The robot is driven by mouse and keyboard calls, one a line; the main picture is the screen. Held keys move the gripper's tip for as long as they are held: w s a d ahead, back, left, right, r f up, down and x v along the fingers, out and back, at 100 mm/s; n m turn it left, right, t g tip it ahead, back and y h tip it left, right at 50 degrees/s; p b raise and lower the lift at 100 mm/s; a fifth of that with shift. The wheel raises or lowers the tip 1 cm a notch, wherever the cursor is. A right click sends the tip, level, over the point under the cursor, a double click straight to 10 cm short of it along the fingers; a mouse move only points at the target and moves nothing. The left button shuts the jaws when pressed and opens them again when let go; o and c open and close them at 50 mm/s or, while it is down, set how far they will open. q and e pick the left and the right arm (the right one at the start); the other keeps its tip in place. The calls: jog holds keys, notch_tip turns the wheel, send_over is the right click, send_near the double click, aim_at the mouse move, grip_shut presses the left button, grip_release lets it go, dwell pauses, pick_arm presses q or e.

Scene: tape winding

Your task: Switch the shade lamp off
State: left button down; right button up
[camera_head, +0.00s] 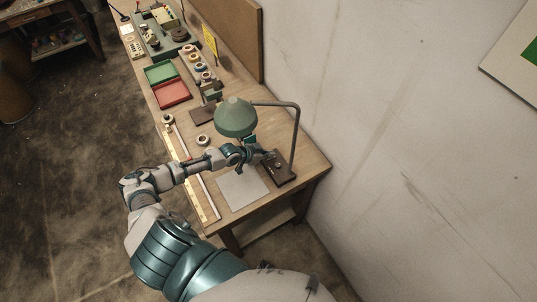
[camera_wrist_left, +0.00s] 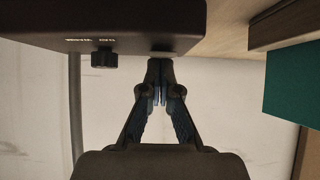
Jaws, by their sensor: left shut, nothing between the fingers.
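The shade lamp has a green shade (camera_head: 236,117), a bent metal arm (camera_head: 297,125) and a dark base (camera_head: 284,175) near the table's wall-side edge. In the wrist view the dark base (camera_wrist_left: 130,25) fills the top left, with a small dark knob (camera_wrist_left: 104,58) on its face. My left gripper (camera_head: 268,156) is at the base, partly hidden by its own wrist. In the wrist view its fingertips (camera_wrist_left: 160,70) are together and empty, close to the base's face and right of the knob. I cannot tell whether they touch it. My right gripper is not in view.
A pale sheet (camera_head: 242,187) lies below my left forearm. A long pale strip (camera_head: 205,200) runs along the table's left side. Tape rolls (camera_head: 203,139), a green tray (camera_head: 160,73) and a red tray (camera_head: 172,93) stand farther back. The wall (camera_head: 400,130) is close on the right.

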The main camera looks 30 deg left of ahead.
pick_arm(q)
jog(key=shift+f, duration=0.15)
jog(key=shift+w+d, duration=0.35)
jog(key=shift+w, duration=0.35)
jog(key=shift+r, duration=0.2)
jog(key=shift+r, duration=0.15)
